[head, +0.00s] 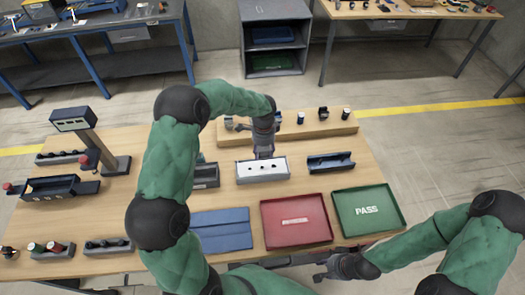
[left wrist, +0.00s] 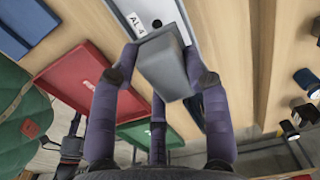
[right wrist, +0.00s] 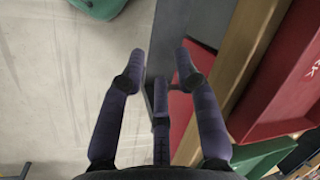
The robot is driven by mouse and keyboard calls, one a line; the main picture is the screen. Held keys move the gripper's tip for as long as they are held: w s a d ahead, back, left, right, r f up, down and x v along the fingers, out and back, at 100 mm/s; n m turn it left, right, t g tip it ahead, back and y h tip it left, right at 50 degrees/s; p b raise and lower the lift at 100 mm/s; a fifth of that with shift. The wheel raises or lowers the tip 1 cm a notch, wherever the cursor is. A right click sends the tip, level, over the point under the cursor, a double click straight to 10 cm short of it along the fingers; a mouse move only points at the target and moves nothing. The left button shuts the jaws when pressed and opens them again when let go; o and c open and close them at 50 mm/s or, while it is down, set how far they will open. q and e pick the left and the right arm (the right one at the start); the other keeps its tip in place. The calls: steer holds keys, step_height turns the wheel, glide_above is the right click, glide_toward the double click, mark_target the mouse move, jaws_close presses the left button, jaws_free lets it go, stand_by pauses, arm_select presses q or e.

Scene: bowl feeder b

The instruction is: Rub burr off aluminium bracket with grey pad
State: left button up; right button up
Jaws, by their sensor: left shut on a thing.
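The aluminium bracket (head: 262,172) is a pale channel with dark holes, lying mid-table in the head view. Its face with an "AL" label shows at the top of the left wrist view (left wrist: 140,12). My left gripper (head: 263,148) is above the bracket, pointing down. In the left wrist view its fingers (left wrist: 168,70) are shut on the grey pad (left wrist: 165,62), a block that overlaps the bracket. I cannot tell whether they touch. The burr cannot be made out. My right gripper (head: 322,272) is at the table's front edge, open and empty in the right wrist view (right wrist: 160,60).
A red tray (head: 268,240) and a green PASS tray (head: 395,226) lie at front right. A blue mat (head: 222,240) is left of them. A blue channel (head: 330,168) and a dark grey one (head: 206,184) flank the bracket. A wooden riser (head: 330,130) stands behind.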

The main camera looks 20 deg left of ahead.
arm_select(q)
steer(key=shift+r+p, duration=1.95)
steer(key=shift+r, duration=1.1)
